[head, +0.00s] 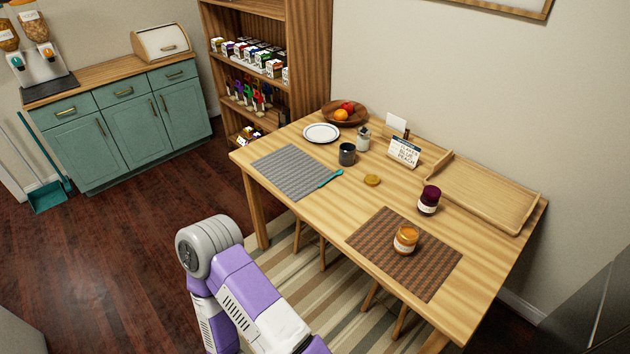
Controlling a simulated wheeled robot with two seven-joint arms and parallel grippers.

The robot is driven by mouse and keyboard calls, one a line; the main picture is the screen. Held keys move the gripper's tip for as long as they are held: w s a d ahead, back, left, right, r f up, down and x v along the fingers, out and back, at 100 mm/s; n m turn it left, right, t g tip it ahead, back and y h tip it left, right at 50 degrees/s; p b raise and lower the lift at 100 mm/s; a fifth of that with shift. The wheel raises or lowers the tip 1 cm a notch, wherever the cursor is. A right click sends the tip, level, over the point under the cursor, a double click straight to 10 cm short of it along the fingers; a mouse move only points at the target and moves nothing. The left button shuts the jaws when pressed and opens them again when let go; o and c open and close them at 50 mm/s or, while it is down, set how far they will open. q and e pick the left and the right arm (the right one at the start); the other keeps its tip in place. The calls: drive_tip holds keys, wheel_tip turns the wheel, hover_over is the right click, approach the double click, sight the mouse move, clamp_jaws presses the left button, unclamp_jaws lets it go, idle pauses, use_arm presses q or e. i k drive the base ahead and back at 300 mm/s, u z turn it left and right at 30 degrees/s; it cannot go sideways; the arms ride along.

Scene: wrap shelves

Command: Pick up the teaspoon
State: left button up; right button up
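A small teal utensil (330,178), which looks like the teaspoon, lies on the wooden table at the right edge of the grey placemat (288,168). It is too small here to make out its bowl clearly. Neither of my grippers shows in the head view. Only a purple and white arm of mine rises from the bottom, left of the table's front edge and well short of the utensil.
A dark cup (347,154) stands behind the utensil, with a glass jar (363,139) and white plate (321,133) farther back. A yellow lid (372,180) lies to its right. An orange jar (405,240) stands on the brown placemat (378,259), near a dark red jar (429,200).

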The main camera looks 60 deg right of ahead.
sight(339, 172)
drive_tip(key=z, duration=0.3)
drive_tip(key=i, duration=1.6)
drive_tip(key=z, duration=1.45)
drive_tip(key=i, duration=1.15)
drive_tip(key=z, duration=1.15)
